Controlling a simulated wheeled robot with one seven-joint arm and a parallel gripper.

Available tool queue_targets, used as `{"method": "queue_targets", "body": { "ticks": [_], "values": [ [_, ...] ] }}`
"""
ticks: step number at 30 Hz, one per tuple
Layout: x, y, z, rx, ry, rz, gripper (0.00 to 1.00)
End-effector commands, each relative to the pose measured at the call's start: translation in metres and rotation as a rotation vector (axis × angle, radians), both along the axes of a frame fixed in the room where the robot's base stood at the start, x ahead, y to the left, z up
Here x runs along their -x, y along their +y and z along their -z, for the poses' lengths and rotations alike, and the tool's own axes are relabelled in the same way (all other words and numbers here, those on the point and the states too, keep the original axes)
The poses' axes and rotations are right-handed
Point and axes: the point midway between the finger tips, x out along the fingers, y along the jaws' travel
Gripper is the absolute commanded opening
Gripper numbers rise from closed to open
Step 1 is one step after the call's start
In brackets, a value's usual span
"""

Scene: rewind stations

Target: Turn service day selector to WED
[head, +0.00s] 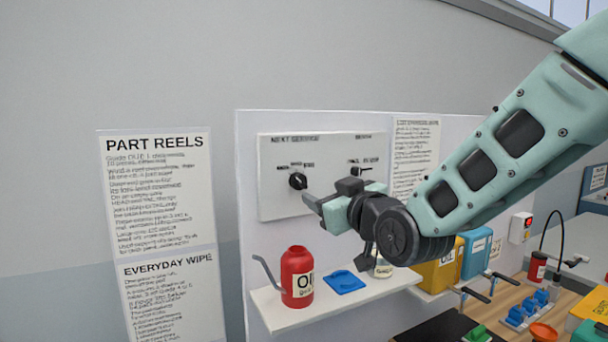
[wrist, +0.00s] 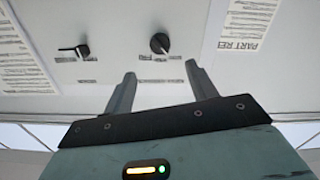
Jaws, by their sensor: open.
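The service day selector is a black round knob (head: 298,181) on the left of a pale panel (head: 275,205) headed "NEXT SERVICE". Small day labels sit above it, blurred but seemingly including "FRI" at the right. Which label its pointer faces I cannot tell. My gripper (head: 322,195) is open and empty, just right of and below the knob in the head view. In the wrist view, which looks upside down, the knob (wrist: 160,43) lies beyond and between my open fingertips (wrist: 160,71), apart from them.
A second black control (wrist: 75,49) sits on the same panel; my gripper partly covers its area in the head view. Below, a shelf (head: 272,310) holds a red oil can (head: 297,278) and a blue item (head: 345,282). Blue and yellow boxes stand to the right.

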Motion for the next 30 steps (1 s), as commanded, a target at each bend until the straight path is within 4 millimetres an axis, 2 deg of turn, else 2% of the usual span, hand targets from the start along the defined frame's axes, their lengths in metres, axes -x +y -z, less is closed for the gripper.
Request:
{"method": "queue_targets", "body": {
  "ticks": [9, 15, 21, 30],
  "values": [
    [-0.053, 0.022, -0.004, 0.001, 0.003, 0.000, 0.57],
    [-0.081, 0.033, -0.003, 0.001, 0.002, 0.000, 0.57],
    [-0.095, 0.040, -0.001, 0.001, 0.002, 0.000, 0.57],
    [-0.098, 0.041, 0.000, 0.000, 0.000, 0.000, 0.57]
  ]
}}
